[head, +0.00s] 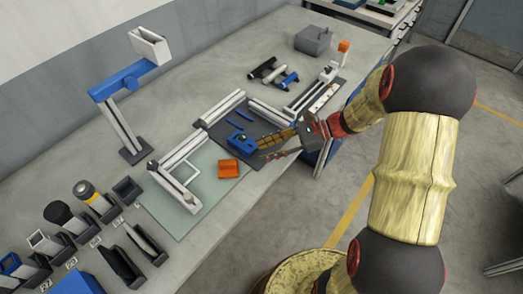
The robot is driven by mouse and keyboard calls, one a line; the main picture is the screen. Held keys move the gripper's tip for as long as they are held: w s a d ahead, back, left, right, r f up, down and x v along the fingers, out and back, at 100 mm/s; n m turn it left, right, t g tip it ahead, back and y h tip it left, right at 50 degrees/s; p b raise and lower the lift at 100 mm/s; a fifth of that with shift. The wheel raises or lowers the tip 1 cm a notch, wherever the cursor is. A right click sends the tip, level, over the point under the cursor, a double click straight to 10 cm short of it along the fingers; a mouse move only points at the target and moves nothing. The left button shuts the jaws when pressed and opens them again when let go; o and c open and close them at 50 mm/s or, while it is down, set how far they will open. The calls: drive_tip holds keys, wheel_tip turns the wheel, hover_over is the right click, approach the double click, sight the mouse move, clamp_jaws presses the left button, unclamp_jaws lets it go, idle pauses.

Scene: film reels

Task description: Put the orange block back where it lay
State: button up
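A notched orange block (229,169) lies on the pale green mat (180,222), near its right edge. A second, smaller orange piece (344,45) sits at the top of a slim upright at the far end of the bench. My gripper (261,151) reaches in from the right, its fingers spread with a gap between them and nothing visible in it. Its fingertips are to the upper right of the notched orange block, apart from it in the picture. A blue block (241,145) on the dark tray (216,128) appears close by the fingertips; I cannot tell whether they touch.
A white angled frame (180,160) stands along the mat's left side. A blue-armed lamp (125,80) stands at the back. Several tools in dark holders (125,190) line the lower left. Dark cylinders (265,68) and a grey box (313,40) lie farther back.

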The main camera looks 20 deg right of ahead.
drive_tip(key=s+a+r+n+g+h, duration=0.2)
drive_tip(key=s+a+r+n+h, duration=0.1)
drive_tip(key=s+r+n+h, duration=0.5)
drive_tip(key=s+d+r+n+t+h, duration=0.4)
drive_tip(key=s+r+n, duration=0.4)
drive_tip(key=s+n, duration=0.2)
drive_tip(key=shift+d+n+t+h, duration=0.35)
drive_tip(key=shift+n+t+h, duration=0.2)
drive_tip(key=shift+n, duration=0.45)
